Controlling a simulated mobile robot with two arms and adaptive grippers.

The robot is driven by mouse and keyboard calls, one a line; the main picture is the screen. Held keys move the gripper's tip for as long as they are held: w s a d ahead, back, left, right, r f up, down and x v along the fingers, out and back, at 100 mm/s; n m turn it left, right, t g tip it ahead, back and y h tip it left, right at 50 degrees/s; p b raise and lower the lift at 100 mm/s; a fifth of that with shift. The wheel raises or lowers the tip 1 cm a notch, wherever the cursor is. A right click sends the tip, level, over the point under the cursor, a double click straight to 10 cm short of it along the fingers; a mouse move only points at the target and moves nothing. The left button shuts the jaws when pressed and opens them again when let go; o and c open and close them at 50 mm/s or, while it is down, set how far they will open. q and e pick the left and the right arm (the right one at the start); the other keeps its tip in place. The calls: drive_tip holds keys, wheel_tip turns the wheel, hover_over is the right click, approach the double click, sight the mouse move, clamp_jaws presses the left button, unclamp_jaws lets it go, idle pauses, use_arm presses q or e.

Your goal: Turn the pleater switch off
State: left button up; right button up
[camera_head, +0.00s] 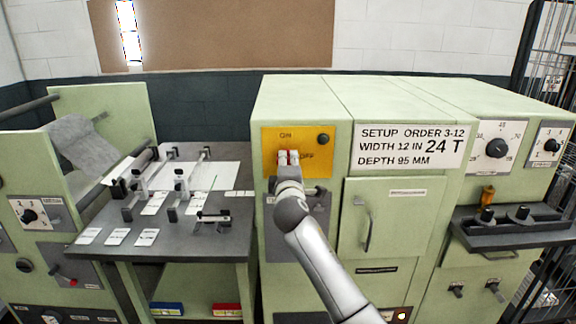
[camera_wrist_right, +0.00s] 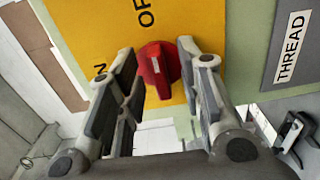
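The pleater switch is a red rotary knob (camera_wrist_right: 157,70) with a white mark on a yellow plate (camera_head: 262,140) lettered ON and OFF. In the wrist view its handle lies between the fingertips of my right gripper (camera_wrist_right: 157,60), roughly in line with the fingers. The fingers are apart, with a gap on at least the left side; contact on the right side is unclear. In the head view my right gripper (camera_head: 288,157) reaches up to the plate and hides most of the knob. My left gripper is not in view.
A black round button (camera_head: 323,139) sits at the plate's upper right. A THREAD label (camera_wrist_right: 291,47) is beside the plate in the wrist view. A setup card (camera_head: 411,146) is on the cabinet to the right. A grey bench (camera_head: 160,250) with clamps and cards stands left.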

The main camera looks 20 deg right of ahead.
drive_tip(key=shift+s, duration=0.1)
drive_tip(key=v, duration=1.2)
idle(0.4)
